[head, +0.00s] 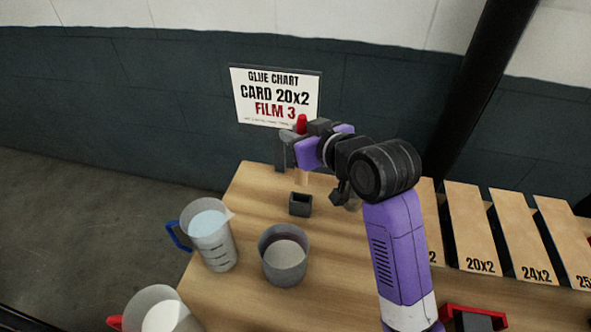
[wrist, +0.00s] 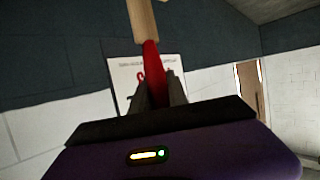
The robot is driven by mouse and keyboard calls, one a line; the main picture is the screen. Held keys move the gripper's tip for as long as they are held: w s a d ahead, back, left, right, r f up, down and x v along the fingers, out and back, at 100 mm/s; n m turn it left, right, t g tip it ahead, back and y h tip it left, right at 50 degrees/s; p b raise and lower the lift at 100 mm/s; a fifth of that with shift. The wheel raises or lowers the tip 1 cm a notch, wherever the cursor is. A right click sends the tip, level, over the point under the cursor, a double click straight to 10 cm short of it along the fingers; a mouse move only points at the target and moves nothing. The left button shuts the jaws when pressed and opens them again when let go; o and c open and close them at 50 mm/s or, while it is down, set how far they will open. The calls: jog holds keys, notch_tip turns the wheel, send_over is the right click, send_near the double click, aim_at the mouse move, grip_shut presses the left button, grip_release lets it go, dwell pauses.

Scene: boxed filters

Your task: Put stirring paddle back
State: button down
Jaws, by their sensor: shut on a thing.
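My gripper (head: 284,152) is shut on the stirring paddle near the back edge of the table. The paddle's red handle (head: 301,124) shows above the fingers, and a pale wooden part (head: 302,178) shows below them. In the wrist view the red handle (wrist: 151,62) lies between the fingers (wrist: 154,88), with the wooden part (wrist: 141,20) running out of frame. A small dark open-topped holder (head: 300,205) stands on the table just below the paddle in the picture. The paddle looks apart from it. A grey pot (head: 284,262) with pale contents stands in front of the holder.
A clear jug with a blue handle (head: 212,245) stands left of the pot. A red-handled jug (head: 160,312) is at the front left. Labelled boards (head: 470,225) and a red tray (head: 472,312) lie right. A glue chart sign (head: 276,95) hangs behind.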

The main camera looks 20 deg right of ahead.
notch_tip(320, 180, down, 10)
jog(key=shift+f, duration=0.1)
dwell(0.4)
jog(key=shift+f, duration=0.15)
jog(key=c, duration=1.3)
grip_release()
jog(key=p, duration=0.5)
send_near(300, 172)
jog(key=shift+w+d+f, duration=0.15)
jog(key=shift+w+f, duration=0.3)
